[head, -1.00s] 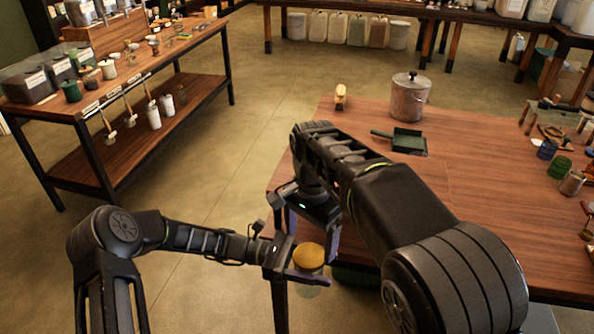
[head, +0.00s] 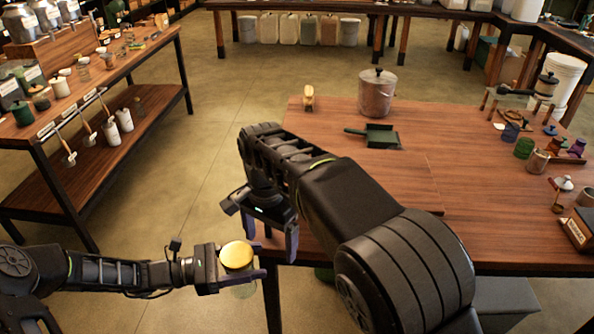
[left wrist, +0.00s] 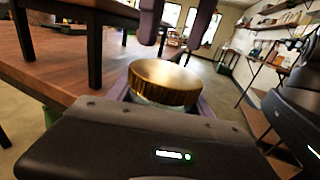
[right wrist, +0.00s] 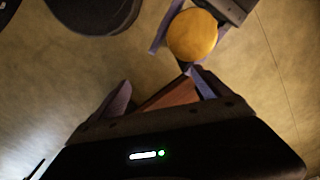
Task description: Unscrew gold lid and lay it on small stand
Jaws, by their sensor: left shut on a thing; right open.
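My left gripper (head: 236,277) is shut on a clear glass jar (head: 245,290), holding it upright in the air off the table's front left. The round gold lid (head: 237,255) sits on top of the jar; it also shows in the left wrist view (left wrist: 165,82) and the right wrist view (right wrist: 192,35). My right gripper (head: 269,236) points down, just right of the lid in the head view. It is open and empty, its fingers apart from the lid in the right wrist view (right wrist: 160,92). I cannot tell which item is the small stand.
The wooden table (head: 330,145) holds a metal pot (head: 377,95), a green dustpan (head: 374,136), a brush (head: 308,98) and several small jars at the right. A shelf bench (head: 95,150) stands at left. The table's middle is mostly clear. My right arm covers its front.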

